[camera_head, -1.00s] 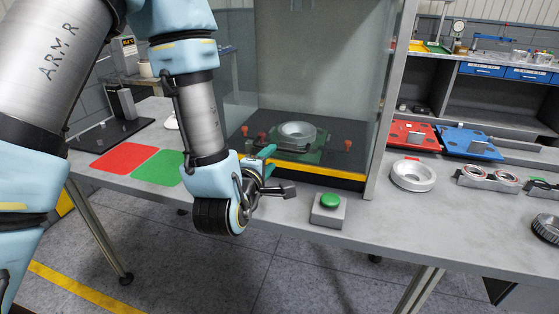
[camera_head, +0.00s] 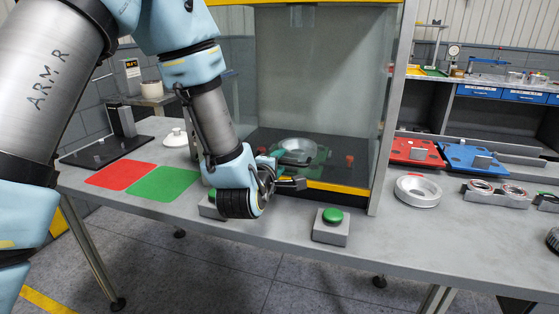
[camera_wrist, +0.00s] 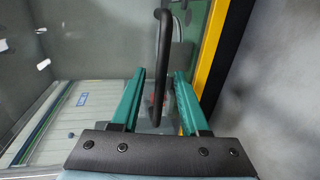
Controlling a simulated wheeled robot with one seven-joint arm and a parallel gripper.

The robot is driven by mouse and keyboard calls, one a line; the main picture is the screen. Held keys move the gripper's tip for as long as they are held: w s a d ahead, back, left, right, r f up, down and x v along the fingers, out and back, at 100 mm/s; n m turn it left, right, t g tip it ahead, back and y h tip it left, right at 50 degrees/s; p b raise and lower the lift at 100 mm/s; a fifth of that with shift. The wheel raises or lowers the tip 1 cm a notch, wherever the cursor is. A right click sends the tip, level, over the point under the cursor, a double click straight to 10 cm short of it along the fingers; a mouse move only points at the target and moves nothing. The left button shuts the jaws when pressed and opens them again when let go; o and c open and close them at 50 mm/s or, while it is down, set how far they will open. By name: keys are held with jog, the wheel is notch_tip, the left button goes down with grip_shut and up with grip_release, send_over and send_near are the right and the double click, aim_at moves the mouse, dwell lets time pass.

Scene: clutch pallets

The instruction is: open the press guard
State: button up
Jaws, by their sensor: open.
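The press guard (camera_head: 330,95) is a clear panel with a yellow and black strip along its bottom edge. It is down in front of the press, with its lower edge near the table. My gripper (camera_head: 284,168) is at the guard's lower front, left of its middle. In the wrist view my gripper (camera_wrist: 159,76) is open, with teal fingers either side of a black bar handle (camera_wrist: 162,45). The handle lies between the fingers without being clamped. The guard's yellow strip (camera_wrist: 212,50) runs right of the fingers. My wrist hides the handle in the head view.
A green button box (camera_head: 331,226) stands on the table front, right of my gripper. A second grey box (camera_head: 209,207) is partly hidden behind my wrist. Red (camera_head: 122,175) and green (camera_head: 164,183) mats lie left. A metal ring (camera_head: 417,190) and trays are right.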

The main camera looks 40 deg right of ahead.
jog(key=shift+d, duration=0.1)
grip_shut()
dwell(0.3)
dwell(1.1)
